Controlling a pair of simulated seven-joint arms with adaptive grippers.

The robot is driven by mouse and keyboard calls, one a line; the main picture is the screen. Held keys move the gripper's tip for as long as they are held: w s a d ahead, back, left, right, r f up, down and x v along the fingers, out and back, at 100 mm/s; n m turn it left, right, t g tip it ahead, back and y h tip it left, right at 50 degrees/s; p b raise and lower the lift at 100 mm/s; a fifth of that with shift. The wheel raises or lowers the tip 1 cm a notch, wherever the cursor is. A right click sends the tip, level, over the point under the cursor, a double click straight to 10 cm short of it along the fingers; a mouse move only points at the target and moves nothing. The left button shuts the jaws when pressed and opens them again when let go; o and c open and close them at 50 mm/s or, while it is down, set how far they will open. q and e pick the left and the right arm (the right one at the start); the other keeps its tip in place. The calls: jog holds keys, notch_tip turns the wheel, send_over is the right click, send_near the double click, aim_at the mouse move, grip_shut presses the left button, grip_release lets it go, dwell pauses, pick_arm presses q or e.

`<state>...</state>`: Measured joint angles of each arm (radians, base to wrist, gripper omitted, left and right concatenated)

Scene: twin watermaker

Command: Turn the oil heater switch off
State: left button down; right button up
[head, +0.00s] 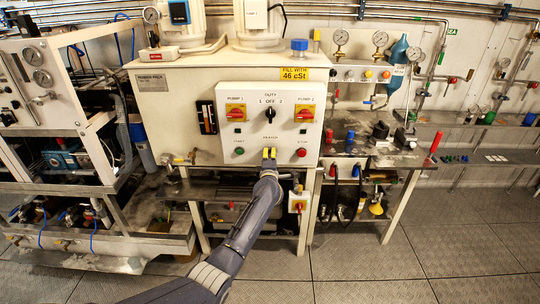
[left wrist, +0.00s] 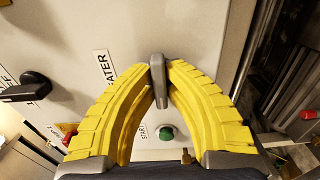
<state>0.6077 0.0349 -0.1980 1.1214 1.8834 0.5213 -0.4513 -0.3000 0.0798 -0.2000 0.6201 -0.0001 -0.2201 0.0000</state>
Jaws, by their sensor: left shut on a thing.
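The oil heater switch (left wrist: 157,78) is a small grey lever beside the HEATER label on the white control panel (head: 232,111). My left gripper (head: 269,153) is at the lower middle of that panel, below the DUTY knob. In the left wrist view its yellow fingertips (left wrist: 158,72) are closed around the lever, one on each side. In the head view the gripper hides the switch. My right gripper is in neither view.
The black DUTY knob (head: 269,116) is above the gripper, between two red-and-yellow pump switches (head: 235,113) (head: 304,114). A green start button (head: 239,151) and a red stop button (head: 302,153) flank the gripper. A bench with valves (head: 400,160) stands at the right.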

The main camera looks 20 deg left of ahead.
pick_arm(q)
jog(key=c, duration=1.5)
grip_release()
jog(key=shift+o, duration=0.2)
jog(key=v, duration=1.2)
